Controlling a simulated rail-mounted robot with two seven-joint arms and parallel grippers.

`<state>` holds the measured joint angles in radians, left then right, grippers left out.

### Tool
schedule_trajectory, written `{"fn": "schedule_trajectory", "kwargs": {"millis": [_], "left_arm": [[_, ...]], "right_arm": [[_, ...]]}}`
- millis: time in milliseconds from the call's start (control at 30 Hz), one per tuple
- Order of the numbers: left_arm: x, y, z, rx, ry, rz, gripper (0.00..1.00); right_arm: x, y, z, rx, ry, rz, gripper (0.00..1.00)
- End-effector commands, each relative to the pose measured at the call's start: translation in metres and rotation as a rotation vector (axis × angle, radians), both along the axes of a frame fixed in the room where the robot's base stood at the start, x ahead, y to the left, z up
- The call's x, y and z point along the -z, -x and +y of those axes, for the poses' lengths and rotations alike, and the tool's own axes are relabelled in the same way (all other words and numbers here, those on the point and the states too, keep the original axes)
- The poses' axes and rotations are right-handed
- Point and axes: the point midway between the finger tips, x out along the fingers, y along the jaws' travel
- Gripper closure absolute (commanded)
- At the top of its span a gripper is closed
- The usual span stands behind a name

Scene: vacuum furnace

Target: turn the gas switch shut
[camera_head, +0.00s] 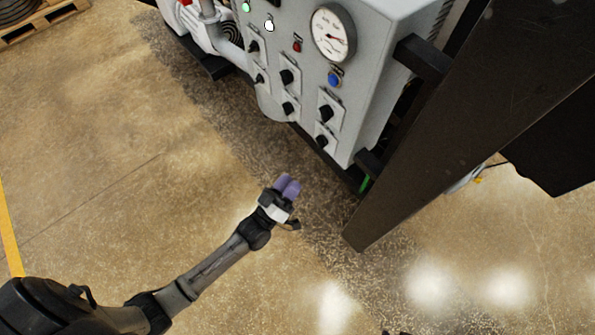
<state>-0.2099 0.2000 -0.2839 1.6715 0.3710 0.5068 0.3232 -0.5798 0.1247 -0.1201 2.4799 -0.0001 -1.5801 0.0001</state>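The furnace's grey control panel (310,70) is at the top centre, with several black rotary switches on light plates. Two of them are at the lower right, an upper switch (326,113) and a lower switch (321,141). I cannot read any label, so I cannot tell which is the gas switch. My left gripper (288,186) is below the panel, apart from it and touching nothing. Its two purple fingers lie close together with nothing visible between them. My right gripper is not clearly in view; only a small dark bit shows at the bottom edge.
A round pressure gauge (333,34), a blue button (334,78) and a red button (297,46) are on the panel. A dark steel beam (440,145) slants down on the right. A pallet (35,20) lies top left. The floor at left is clear.

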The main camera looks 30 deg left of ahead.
Motion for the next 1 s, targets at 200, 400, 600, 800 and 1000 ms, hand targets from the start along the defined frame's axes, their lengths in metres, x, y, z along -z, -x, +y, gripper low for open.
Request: {"fn": "schedule_trajectory", "kwargs": {"millis": [200, 400, 600, 800, 1000], "left_arm": [[0.003, 0.011, 0.002, 0.000, 0.000, -0.001, 0.63], [0.003, 0.012, 0.002, 0.000, 0.000, -0.002, 0.63], [0.004, 0.012, 0.002, 0.000, 0.000, -0.001, 0.63], [0.004, 0.012, 0.002, 0.000, 0.000, -0.001, 0.63], [0.018, 0.008, -0.003, 0.009, -0.071, 0.081, 0.63]], "right_arm": [[0.001, 0.000, 0.002, 0.004, -0.005, 0.000, 0.57], [0.001, 0.000, 0.002, 0.005, -0.009, 0.000, 0.57], [0.001, 0.000, 0.002, 0.005, -0.009, 0.000, 0.57], [0.001, 0.000, 0.002, 0.005, -0.007, 0.000, 0.57], [0.001, 0.000, 0.000, 0.001, -0.001, 0.000, 0.57]]}}
